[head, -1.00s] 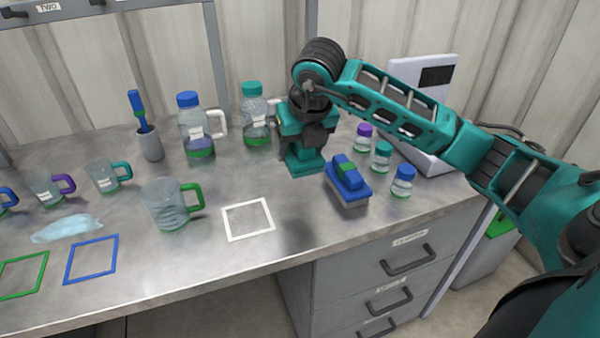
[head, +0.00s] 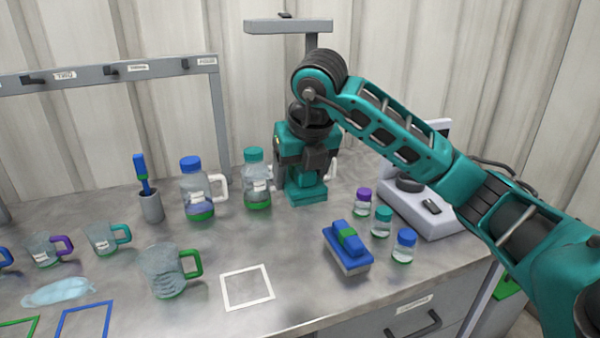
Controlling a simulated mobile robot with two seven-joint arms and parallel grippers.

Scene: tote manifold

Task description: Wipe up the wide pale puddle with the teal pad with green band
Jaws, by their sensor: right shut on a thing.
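The pale puddle (head: 58,291) lies on the bench at the left, a wide light-blue patch below the mugs. My right gripper (head: 306,177) points down near the middle of the bench. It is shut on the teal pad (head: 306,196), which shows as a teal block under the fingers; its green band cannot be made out. The pad appears held above the bench, right of the teal-capped bottle and far from the puddle. My left gripper is out of view.
A blue pad with a green band (head: 347,250) lies right of centre, beside several small capped jars (head: 381,222). A green-handled mug (head: 165,271) stands between puddle and gripper. Two bottles (head: 197,190) stand behind. A white square outline (head: 247,288) encloses bare bench.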

